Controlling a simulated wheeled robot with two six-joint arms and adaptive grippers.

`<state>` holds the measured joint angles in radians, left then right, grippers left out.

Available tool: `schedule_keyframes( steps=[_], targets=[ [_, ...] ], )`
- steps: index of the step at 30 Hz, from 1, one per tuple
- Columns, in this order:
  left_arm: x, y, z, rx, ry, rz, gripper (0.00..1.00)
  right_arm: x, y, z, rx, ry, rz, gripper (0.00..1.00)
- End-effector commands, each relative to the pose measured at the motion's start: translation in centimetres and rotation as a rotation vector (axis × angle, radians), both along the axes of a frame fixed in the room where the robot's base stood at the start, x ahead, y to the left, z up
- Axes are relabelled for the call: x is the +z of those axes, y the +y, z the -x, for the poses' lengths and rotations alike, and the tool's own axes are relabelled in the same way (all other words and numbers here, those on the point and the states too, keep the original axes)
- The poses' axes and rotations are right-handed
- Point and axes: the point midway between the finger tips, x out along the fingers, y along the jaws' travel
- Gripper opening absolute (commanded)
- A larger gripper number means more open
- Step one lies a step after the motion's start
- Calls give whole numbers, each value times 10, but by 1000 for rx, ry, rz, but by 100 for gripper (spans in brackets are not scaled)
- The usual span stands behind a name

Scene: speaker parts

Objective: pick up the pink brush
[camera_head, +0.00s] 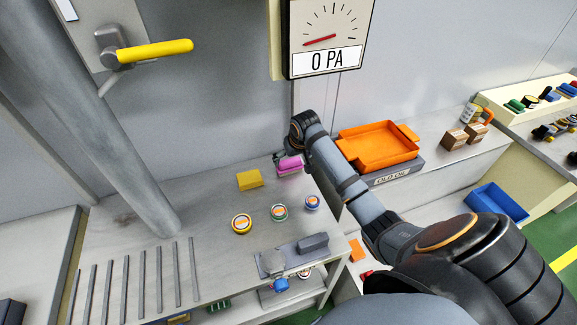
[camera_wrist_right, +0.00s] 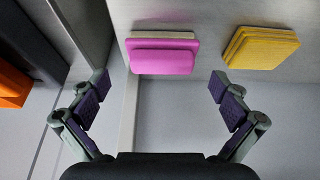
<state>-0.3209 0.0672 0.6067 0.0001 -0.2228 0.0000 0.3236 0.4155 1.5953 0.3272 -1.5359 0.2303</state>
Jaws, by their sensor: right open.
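The pink brush (camera_head: 290,164) lies on the grey bench near its back edge in the head view. In the right wrist view the pink brush (camera_wrist_right: 162,60) shows a pink block with a pale layer at its far side, ahead of the fingertips. My right gripper (camera_wrist_right: 158,86) is open and empty, with its two fingers spread wider than the brush. In the head view my right arm reaches over the bench and its gripper (camera_head: 281,158) is beside the brush, mostly hidden by the wrist. My left gripper is not in view.
A yellow block (camera_head: 250,179) lies left of the brush. Several small round tins, including a yellow one (camera_head: 241,223), stand in front. An orange tray (camera_head: 378,146) sits to the right behind my arm. A gauge (camera_head: 325,37) hangs on the wall.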

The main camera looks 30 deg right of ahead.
Motion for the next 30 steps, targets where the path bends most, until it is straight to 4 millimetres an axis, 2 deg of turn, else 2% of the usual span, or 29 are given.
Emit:
schedule_keyframes(
  steps=[5, 9, 15, 22, 23, 30],
  targets=[
    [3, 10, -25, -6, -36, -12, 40, -5, -1, -2, 0, -1, 1, 100],
    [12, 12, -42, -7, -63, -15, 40, -22, -1, -12, -1, 2, -2, 100],
    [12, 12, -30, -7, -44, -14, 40, -48, -3, -23, 0, 0, 0, 100],
    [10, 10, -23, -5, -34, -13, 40, -51, -4, -24, 1, -1, 2, 100],
    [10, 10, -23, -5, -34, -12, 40, -51, -4, -24, 1, -1, 2, 99],
    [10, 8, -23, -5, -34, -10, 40, -51, -4, -23, 1, -1, 2, 66]
  ],
)
